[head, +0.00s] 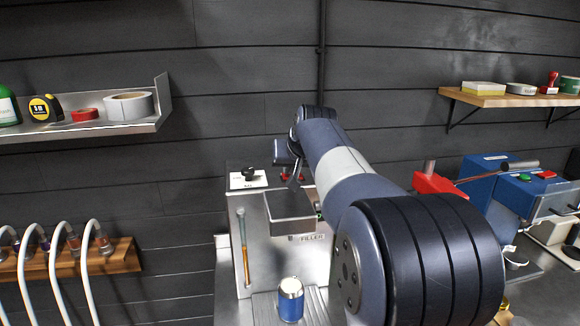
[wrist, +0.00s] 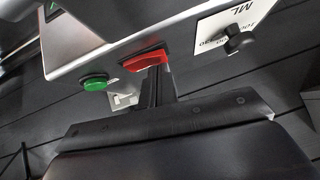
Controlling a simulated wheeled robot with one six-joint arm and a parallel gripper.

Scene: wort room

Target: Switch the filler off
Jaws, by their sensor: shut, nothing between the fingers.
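The filler (head: 310,262) is a grey metal machine with its name on the front, in the middle of the head view. Its panel shows in the wrist view with a red button (wrist: 142,61), a green button (wrist: 95,82) and a black dial knob (wrist: 238,43) on a white ML scale. My gripper (wrist: 157,76) is shut and empty. Its fingertips are right at the lower edge of the red button; I cannot tell whether they touch it. In the head view my arm hides much of the panel. A blue can (head: 291,304) with a pale top stands at the filler's base.
A blue machine (head: 490,187) with a red part and its own green and red buttons stands at the right. A metal shelf (head: 120,128) and a rack with white hoses (head: 122,258) are at the left. A wooden shelf (head: 500,100) is at the upper right.

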